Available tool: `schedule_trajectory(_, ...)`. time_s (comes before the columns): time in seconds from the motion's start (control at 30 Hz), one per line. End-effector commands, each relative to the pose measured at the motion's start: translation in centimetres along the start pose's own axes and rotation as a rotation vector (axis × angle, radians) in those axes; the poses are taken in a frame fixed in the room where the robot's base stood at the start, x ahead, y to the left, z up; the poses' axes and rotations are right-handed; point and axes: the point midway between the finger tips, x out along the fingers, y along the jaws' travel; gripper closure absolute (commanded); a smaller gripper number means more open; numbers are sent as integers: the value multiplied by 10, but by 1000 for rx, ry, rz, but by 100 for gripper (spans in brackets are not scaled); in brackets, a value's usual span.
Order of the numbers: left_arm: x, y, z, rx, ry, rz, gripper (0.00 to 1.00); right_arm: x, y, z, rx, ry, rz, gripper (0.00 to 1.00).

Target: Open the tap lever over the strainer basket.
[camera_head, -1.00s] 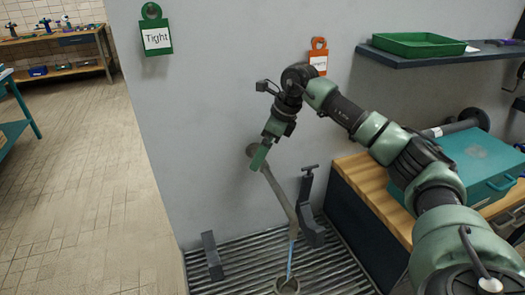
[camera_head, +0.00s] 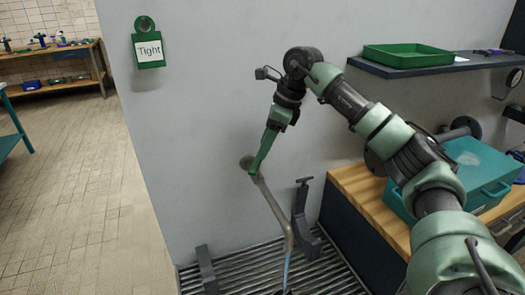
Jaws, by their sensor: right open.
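The tap is a grey pipe (camera_head: 272,208) that leaves a round wall mount (camera_head: 246,161) and slopes down to the right. A thin blue stream (camera_head: 287,268) hangs from its lower end. Only a dark bit of what looks like the strainer basket shows at the bottom edge. My right gripper (camera_head: 256,165) points down with its green fingers at the upper end of the pipe, overlapping it in the view. I cannot tell whether they touch. It is open and seems empty. I cannot make out a separate lever; the fingers may hide it. My left gripper is not in view.
A slatted floor grate (camera_head: 245,270) lies below, with dark brackets (camera_head: 303,212) on it. At right are a wooden bench (camera_head: 355,182) with a teal case (camera_head: 473,168) and a shelf (camera_head: 400,74) with a green tray (camera_head: 412,55). A green "Tight" tag (camera_head: 149,50) hangs on the wall.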

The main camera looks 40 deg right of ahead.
Motion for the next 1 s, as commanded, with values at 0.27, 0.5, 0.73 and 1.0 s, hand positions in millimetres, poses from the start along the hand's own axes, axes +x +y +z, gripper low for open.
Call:
schedule_trajectory(0.27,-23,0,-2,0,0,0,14,9,3,20,-710,148,107,58)
schedule_trajectory(0.5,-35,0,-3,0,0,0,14,5,-1,26,-1243,246,233,58)
schedule_trajectory(0.73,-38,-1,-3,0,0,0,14,6,-4,24,-1431,276,294,58)
schedule_trajectory(1.0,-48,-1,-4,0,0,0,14,40,-2,11,-1436,276,300,58)
